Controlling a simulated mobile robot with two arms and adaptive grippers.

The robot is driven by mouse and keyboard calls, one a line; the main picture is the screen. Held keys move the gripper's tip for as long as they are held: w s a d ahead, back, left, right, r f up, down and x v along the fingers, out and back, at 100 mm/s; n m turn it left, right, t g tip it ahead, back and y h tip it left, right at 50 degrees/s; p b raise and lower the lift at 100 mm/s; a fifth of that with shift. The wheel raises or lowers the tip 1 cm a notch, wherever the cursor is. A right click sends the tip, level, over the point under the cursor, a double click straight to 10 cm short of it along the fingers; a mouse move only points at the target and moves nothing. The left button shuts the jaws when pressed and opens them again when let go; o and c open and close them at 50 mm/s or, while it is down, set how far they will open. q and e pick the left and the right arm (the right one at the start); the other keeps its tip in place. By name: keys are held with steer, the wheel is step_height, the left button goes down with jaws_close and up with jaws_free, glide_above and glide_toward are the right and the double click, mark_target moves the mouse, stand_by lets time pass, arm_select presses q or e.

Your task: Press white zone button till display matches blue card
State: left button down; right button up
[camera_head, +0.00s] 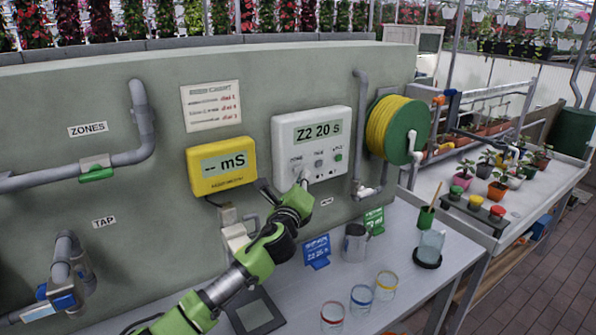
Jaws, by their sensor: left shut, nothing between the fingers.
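A white control box (335,120) on the grey wall has a display (318,131) reading "Z2 20 s". Below the display are a zone button at the left, a grey time button (319,163) and a green button (338,157). My left gripper (303,179) is shut and empty, its tip at the zone button's place and partly hiding it. I cannot tell whether it touches or presses the button. A blue card (317,249) stands on the bench below; its white lettering is too small to read surely. My right gripper is not in view.
A yellow meter (221,166) hangs left of the box, and a yellow hose reel (392,128) is at its right. A green card (374,219), a metal mug (355,243) and three glass jars with coloured rims (361,298) stand on the bench.

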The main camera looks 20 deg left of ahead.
arm_select(q)
steer(key=s+d, duration=0.1)
steer(key=d, duration=0.1)
steer(key=s+d+p, duration=0.1)
steer(key=s+d, duration=0.1)
stand_by(0.3)
stand_by(0.5)
